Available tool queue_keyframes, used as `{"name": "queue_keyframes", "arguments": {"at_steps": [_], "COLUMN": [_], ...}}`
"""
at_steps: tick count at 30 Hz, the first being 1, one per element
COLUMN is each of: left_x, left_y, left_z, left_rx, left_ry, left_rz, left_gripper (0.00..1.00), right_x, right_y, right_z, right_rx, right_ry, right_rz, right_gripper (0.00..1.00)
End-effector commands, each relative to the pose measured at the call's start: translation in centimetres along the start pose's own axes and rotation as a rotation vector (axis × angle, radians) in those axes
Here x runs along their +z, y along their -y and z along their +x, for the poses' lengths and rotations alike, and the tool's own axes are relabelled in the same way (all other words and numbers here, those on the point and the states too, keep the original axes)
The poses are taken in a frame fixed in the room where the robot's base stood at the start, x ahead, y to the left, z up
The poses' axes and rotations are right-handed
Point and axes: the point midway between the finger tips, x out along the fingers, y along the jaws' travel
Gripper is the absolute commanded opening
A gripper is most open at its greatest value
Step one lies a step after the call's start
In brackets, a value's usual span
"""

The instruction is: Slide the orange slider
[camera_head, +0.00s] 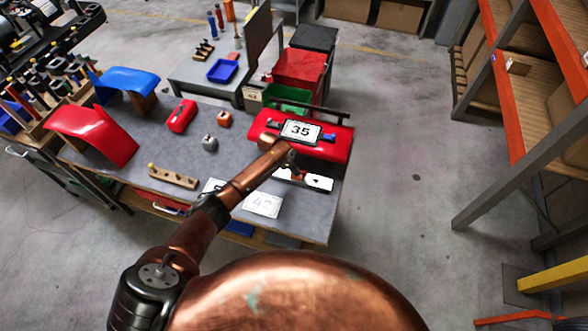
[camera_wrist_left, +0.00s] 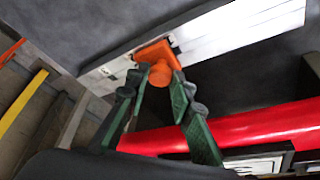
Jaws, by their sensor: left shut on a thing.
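The orange slider (camera_wrist_left: 158,64) shows in the left wrist view at the near end of a white panel (camera_wrist_left: 235,38). In the head view my left gripper (camera_head: 293,171) reaches to the white panel (camera_head: 319,182) at the table's right end. There the arm and gripper mostly hide the slider. My right gripper is not in view.
A red body part with a number 35 plate (camera_head: 301,131) lies just behind the panel. The grey table (camera_head: 225,170) also holds a red fender (camera_head: 93,137), a blue fender (camera_head: 128,82) and a wooden block (camera_head: 172,177). Orange shelving (camera_head: 500,80) stands right, beyond open floor.

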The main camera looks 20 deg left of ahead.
Motion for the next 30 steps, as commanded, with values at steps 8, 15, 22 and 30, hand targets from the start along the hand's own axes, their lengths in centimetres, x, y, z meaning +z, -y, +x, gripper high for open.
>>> {"name": "queue_keyframes", "arguments": {"at_steps": [8,15,22,30], "left_x": [0.0,2.7,7.0,8.9], "left_y": [0.0,2.9,7.5,9.7], "left_z": [0.0,-0.9,-2.5,-3.6], "left_rx": [0.0,-0.004,-0.004,-0.001], "left_ry": [0.0,0.002,0.002,0.0], "left_rz": [-0.001,-0.005,-0.004,0.0], "left_gripper": [0.0,0.0,0.0,0.0], "right_x": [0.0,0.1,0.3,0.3], "right_y": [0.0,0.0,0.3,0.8], "right_z": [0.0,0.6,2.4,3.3], "right_rx": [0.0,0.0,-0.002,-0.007], "right_ry": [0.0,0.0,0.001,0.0], "right_rz": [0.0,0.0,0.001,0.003], "right_gripper": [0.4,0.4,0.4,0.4]}}
